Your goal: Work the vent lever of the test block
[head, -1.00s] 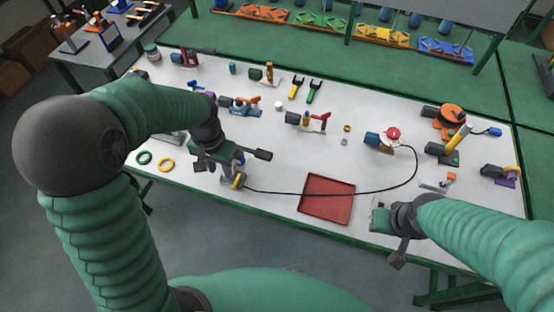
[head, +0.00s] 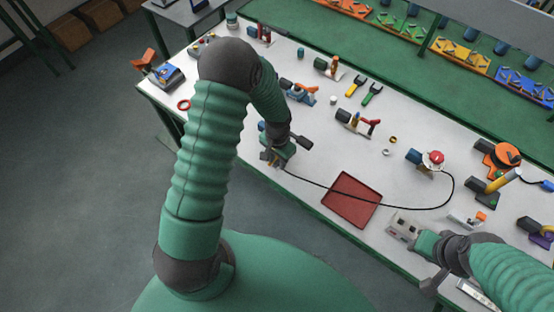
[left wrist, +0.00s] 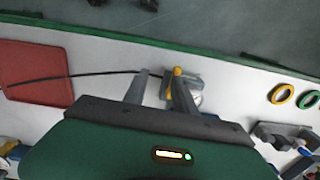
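The test block (left wrist: 194,80) is a small pale block on the table's near edge, with a yellow lever (left wrist: 177,84) on it. A black hose runs to it from the left in the left wrist view. My left gripper (left wrist: 158,85) is open, its two fingers apart; the right-hand finger overlaps the lever in the picture. I cannot tell whether they touch. In the head view my left gripper (head: 272,155) hangs over the near edge and mostly hides the block. My right gripper (head: 422,243) is at the near right, beside a pale box (head: 402,226); its fingers are unclear.
A red tray (head: 351,200) lies right of my left gripper, with the black hose (head: 320,184) crossing it to a red-topped fitting (head: 432,159). Several tools and fittings stand farther back.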

